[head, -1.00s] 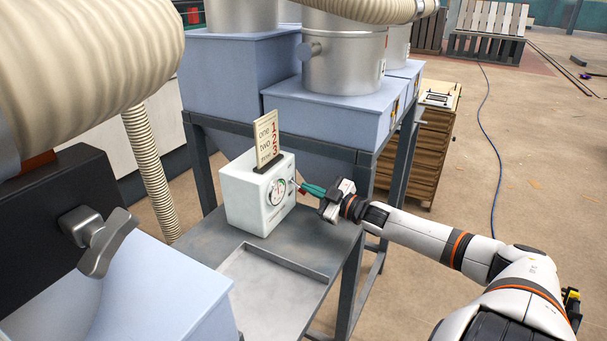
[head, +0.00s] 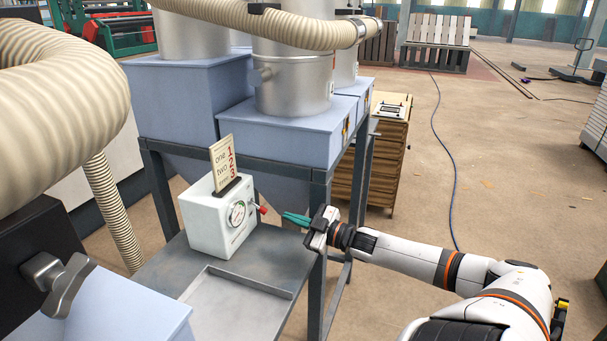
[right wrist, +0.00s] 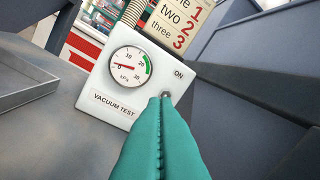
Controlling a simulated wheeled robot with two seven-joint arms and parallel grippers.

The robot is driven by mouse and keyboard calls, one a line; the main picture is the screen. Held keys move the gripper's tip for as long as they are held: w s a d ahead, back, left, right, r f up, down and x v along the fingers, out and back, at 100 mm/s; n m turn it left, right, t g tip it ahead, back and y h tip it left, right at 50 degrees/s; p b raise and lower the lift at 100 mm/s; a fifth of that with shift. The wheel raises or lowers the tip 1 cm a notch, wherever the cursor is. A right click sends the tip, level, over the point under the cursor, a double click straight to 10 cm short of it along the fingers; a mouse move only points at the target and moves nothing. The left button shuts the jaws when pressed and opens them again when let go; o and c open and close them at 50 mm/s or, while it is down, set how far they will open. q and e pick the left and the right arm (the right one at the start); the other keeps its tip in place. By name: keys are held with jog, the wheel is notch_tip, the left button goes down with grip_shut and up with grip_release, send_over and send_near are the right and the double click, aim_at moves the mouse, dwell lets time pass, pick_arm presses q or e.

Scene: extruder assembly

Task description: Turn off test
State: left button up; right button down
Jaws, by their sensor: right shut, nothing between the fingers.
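The white vacuum test box (head: 218,221) stands on the grey metal table. It also shows in the right wrist view (right wrist: 110,110), with a round gauge (right wrist: 130,66), its red needle near 0, and the words VACUUM TEST and ON. A small switch with a red tip (head: 262,209) sticks out from the box's right side. In the right wrist view the fingertips largely hide the switch. My right gripper (head: 286,217) has green fingers, shut and empty, pointing at the switch with a small gap. My left gripper is not in view.
A card reading one, two, three (head: 226,164) stands on the box. A shallow tray (head: 235,284) is set in the table in front. Blue hoppers (head: 290,130) and a table leg (head: 317,260) stand close behind and beside my right arm. A ribbed hose (head: 110,205) hangs at left.

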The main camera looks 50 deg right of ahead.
jog(key=s, duration=0.3)
jog(key=shift+d+f, duration=0.1)
jog(key=shift+f, duration=0.15)
dwell(0.5)
